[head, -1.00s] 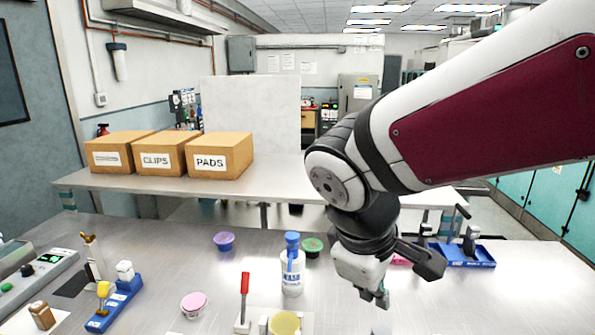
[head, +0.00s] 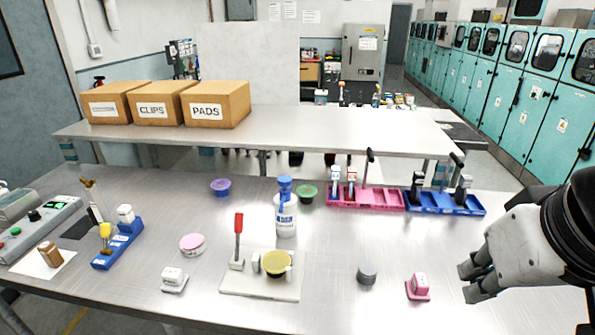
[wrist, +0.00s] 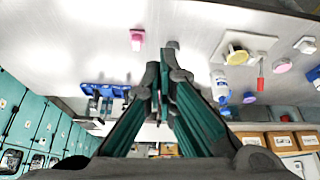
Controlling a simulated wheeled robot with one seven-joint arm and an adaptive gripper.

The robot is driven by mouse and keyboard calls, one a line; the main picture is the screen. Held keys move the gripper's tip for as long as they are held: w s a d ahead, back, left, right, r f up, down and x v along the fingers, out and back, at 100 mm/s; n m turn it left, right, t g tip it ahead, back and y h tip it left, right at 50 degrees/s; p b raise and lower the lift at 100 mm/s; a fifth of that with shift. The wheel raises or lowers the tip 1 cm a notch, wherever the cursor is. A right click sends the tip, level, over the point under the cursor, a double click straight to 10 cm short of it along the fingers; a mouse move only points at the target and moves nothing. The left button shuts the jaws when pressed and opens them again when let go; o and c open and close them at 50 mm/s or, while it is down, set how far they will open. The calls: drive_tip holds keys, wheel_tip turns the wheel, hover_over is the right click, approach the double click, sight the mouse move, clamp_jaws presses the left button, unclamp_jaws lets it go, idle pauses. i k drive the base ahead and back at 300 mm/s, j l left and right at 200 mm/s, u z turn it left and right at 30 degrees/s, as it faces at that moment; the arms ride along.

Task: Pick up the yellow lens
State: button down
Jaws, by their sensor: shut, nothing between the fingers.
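The yellow lens (head: 276,263) is a round yellow disc resting in a holder on a pale plate (head: 240,288) at the front middle of the metal table. It also shows in the wrist view (wrist: 236,52), right of the fingers. My gripper (head: 468,282) is at the right of the head view, well to the right of the lens and apart from it. In the wrist view my gripper's fingers (wrist: 166,75) are together with nothing between them.
A red-handled tool (head: 239,238) and a white bottle with blue cap (head: 286,217) stand close to the lens. A grey round piece (head: 367,273) and a pink block (head: 418,287) lie between lens and gripper. Pink (head: 365,199) and blue (head: 446,204) trays stand behind.

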sight(274, 262)
drive_tip(key=i+j+u, duration=0.15)
drive_tip(key=u, duration=0.35)
drive_tip(key=i+j+u, duration=0.1)
drive_tip(key=i+u, duration=0.15)
drive_tip(key=u, duration=0.2)
